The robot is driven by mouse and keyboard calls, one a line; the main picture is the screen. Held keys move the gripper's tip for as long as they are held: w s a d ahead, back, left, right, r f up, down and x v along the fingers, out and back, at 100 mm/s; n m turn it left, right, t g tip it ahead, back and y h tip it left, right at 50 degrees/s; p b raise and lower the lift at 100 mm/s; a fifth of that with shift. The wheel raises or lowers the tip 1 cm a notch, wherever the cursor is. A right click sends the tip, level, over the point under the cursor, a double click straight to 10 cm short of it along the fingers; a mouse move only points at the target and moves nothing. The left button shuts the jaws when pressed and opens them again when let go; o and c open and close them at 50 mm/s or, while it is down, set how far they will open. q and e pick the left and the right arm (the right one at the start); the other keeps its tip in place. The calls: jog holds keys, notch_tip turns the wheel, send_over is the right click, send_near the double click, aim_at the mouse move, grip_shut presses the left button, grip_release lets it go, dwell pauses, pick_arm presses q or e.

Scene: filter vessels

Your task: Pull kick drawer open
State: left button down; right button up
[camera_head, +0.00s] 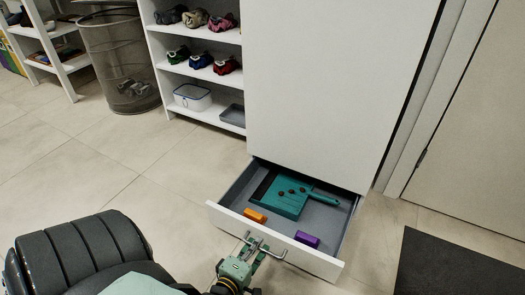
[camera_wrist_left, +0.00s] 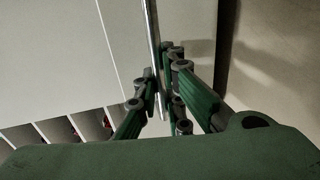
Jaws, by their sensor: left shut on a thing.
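The kick drawer (camera_head: 222,212) at the foot of the tall white cabinet is pulled out, and its grey inside shows from above. Its metal bar handle (camera_head: 272,251) is on the white front. My left gripper (camera_head: 252,248) is shut on the handle. In the left wrist view the handle (camera_wrist_left: 153,45) runs between the green fingers (camera_wrist_left: 160,105). My right gripper is in neither view.
In the drawer lie a teal board-like thing (camera_head: 284,203) with small dark pieces, an orange block (camera_head: 255,215) and a purple block (camera_head: 307,239). A dark mat (camera_head: 455,265) lies right. Shelves (camera_head: 200,75) and a mesh bin (camera_head: 118,60) stand back left. Open tiled floor lies left.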

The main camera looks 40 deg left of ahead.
pick_arm(q)
jog(key=shift+s+d, duration=0.15)
jog(key=shift+s, duration=0.4)
jog(key=c, duration=2.1)
grip_release()
